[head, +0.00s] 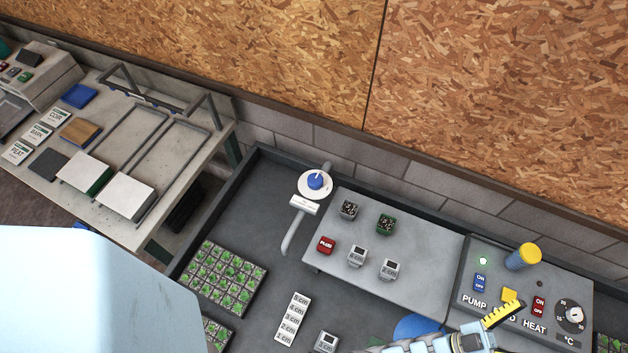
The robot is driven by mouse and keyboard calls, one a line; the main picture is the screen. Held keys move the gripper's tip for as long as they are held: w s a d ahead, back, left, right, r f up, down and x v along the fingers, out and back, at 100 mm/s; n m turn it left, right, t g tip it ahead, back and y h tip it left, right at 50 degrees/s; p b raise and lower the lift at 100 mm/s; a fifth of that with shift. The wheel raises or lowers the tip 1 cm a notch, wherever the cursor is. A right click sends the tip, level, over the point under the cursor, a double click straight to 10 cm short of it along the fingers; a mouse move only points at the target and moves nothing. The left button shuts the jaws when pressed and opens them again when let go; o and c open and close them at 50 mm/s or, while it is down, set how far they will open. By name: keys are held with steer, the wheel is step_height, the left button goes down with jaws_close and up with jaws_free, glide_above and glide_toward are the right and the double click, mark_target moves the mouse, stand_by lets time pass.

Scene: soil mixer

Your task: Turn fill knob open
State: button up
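The likely fill knob is a blue knob (316,181) on a round white dial, near the back wall at the head of a grey pipe (293,233). A small white label (305,204) sits just below it, its text too small to read. The knob has a pale pointer mark, but I cannot tell which setting it shows. My gripper (480,336) is at the lower right, by the control panel, well apart from the knob. A yellow piece with black marks (503,313) shows at its end. I cannot tell if the fingers are open.
A grey platform (420,238) with several small blocks lies right of the knob. A control panel (470,265) marked PUMP and HEAT, with a yellow-topped cylinder (523,256), is further right. Seedling trays (228,277) lie lower left. A bench (125,232) stands left. Space around the knob is clear.

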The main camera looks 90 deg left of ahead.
steer(key=w+a+f+n+g+y, duration=0.2)
steer(key=w+a+f+g, duration=0.15)
steer(key=a, duration=0.45)
steer(key=w+a+f+n+g+y, duration=0.1)
steer(key=w+a+f+n+g, duration=0.1)
steer(key=w+a+f, duration=0.45)
steer(key=w+a+f+n+g+y, duration=0.2)
steer(key=w+a+g, duration=0.1)
steer(key=a, duration=0.7)
steer(key=s+a+f+n+g, duration=0.2)
steer(key=a+f+g, duration=0.1)
steer(key=a, duration=0.5)
steer(key=s+a+f+n+g+b, duration=0.1)
steer(key=s+a+f+n+g, duration=0.15)
steer(key=a, duration=0.55)
steer(key=s+a+f+n+g, duration=0.1)
steer(key=s+a+f+g, duration=0.15)
steer(key=a, duration=0.45)
steer(key=s+a+f+n+g+h, duration=0.25)
steer(key=s+a+g, duration=0.25)
steer(key=s+a, duration=0.45)
step_height(320, 180, up, 10)
steer(key=n+g+h+b, duration=0.2)
steer(key=n+g+h, duration=0.45)
steer(key=n, duration=0.55)
glide_above(315, 179)
steer(key=t, duration=0.1)
steer(key=shift+h, duration=0.4)
steer(key=shift+f+p, duration=0.4)
steer(key=shift+f, duration=8.25)
